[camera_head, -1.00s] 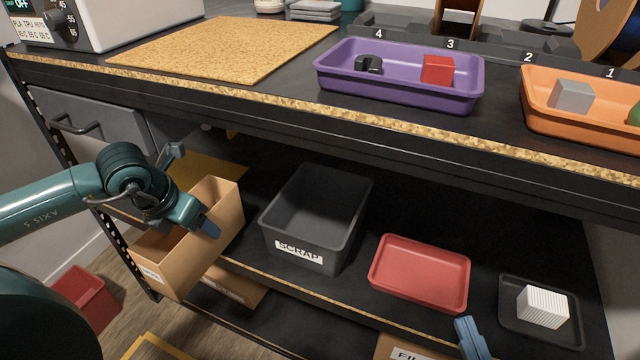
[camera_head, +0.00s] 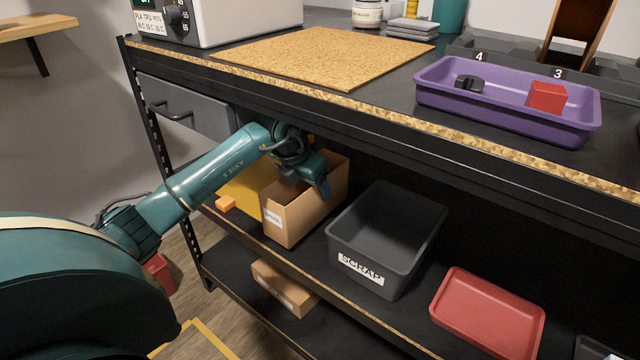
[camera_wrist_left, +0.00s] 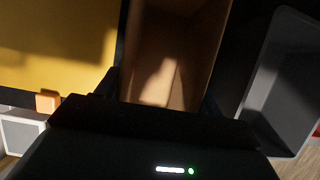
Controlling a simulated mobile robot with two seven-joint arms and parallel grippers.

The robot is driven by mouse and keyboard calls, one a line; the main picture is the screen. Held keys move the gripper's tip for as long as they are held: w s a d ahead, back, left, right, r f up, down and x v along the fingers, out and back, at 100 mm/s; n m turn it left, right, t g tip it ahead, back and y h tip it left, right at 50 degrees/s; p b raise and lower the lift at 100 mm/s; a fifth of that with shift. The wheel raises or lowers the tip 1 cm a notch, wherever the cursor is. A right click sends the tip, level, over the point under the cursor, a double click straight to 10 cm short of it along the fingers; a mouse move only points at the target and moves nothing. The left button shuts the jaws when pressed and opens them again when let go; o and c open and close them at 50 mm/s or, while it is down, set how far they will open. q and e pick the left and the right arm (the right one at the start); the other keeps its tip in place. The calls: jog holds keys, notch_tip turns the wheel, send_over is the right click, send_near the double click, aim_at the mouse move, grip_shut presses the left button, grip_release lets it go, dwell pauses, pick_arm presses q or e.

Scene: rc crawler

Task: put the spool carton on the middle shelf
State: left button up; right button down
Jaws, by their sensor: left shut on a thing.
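The spool carton (camera_head: 277,222) is an open-topped brown cardboard box with a white label on its front. It is over the left part of the middle shelf, between a yellow area and the scrap bin, and looks upright. I cannot tell whether its base touches the shelf. My left gripper (camera_head: 322,180) is shut on the carton's wall at its upper rim. The left wrist view looks down into the carton (camera_wrist_left: 170,55), which looks empty. The middle shelf (camera_head: 405,325) shows its chipboard front edge. My right gripper is not in view.
The grey scrap bin (camera_head: 370,270) stands close to the carton's right, with a red tray (camera_head: 487,312) beyond. A yellow area (camera_head: 250,190) and a small orange block (camera_head: 225,203) lie to its left. Another carton (camera_head: 285,287) sits on the shelf below. The worktop overhangs the carton.

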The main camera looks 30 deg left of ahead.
pick_arm(q)
jog(key=w, duration=0.2)
jog(key=w+b, duration=0.1)
jog(key=w, duration=0.1)
jog(key=shift+d+f, duration=0.2)
jog(key=shift+s+f+b, duration=0.15)
jog(key=shift+f+b, duration=0.15)
jog(key=shift+f, duration=0.25)
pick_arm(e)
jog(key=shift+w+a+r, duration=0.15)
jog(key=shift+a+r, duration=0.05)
pick_arm(q)
jog(key=o, duration=1)
jog(key=shift+f, duration=0.1)
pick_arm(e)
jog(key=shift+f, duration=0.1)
